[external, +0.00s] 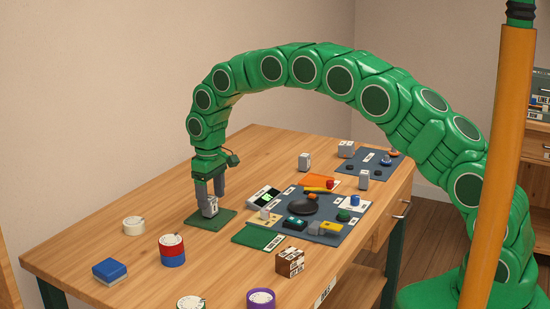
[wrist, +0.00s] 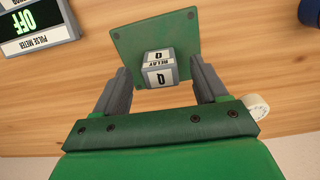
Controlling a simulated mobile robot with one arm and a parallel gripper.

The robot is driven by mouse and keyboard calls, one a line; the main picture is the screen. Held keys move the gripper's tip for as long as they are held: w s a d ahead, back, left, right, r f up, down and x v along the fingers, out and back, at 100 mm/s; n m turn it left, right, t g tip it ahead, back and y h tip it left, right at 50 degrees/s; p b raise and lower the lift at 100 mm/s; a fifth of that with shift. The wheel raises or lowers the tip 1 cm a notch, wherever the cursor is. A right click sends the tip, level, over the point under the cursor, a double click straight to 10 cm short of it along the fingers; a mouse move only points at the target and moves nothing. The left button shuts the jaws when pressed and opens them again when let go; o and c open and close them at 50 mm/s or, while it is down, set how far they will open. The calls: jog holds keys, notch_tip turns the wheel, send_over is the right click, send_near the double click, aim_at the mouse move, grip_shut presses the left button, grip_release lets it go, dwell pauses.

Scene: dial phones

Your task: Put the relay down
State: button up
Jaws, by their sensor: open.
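The relay (wrist: 159,74) is a small grey block with white labels reading "RELAY" and "Q" in the wrist view. It sits on a green square mat (wrist: 185,29), and it also shows in the external view (external: 209,207) at the mat's middle. My gripper (wrist: 160,84) is open, with one finger on each side of the relay. A gap shows between the relay and the fingers in the wrist view. In the external view my gripper (external: 209,200) points down over the mat, and its fingers partly hide the relay.
A pulse meter (wrist: 35,32) reading "OFF" lies beside the mat. A dark blue board (external: 335,225) with several parts lies to the right. Bare wood surrounds the green mat's left side.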

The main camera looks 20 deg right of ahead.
aim_at(212, 198)
notch_tip(212, 198, up, 8)
jog(key=shift+w+f, duration=0.1)
jog(key=shift+f, duration=0.05)
jog(key=shift+r, duration=0.45)
jog(key=s+d+r+m, duration=0.2)
jog(key=s+d+r, duration=0.25)
jog(key=d, duration=0.55)
jog(key=s+d+r+m, duration=0.1)
jog(key=s+d+r, duration=0.35)
jog(key=d, duration=0.55)
jog(key=s+d+r+m, duration=0.2)
jog(key=s+d+r, duration=0.25)
jog(key=d, duration=0.55)
jog(key=s+d+m, duration=0.1)
jog(key=s+d, duration=0.4)
jog(key=s, duration=0.5)
jog(key=s+d+m+g, duration=0.1)
jog(key=s+d, duration=0.5)
jog(key=s, duration=0.4)
jog(key=s+d+m, duration=0.2)
jog(key=s+d, duration=0.3)
jog(key=s, duration=0.5)
jog(key=shift+s+d+f+g, duration=0.2)
jog(key=shift+s+f+g, duration=0.1)
jog(key=shift+s+g, duration=0.1)
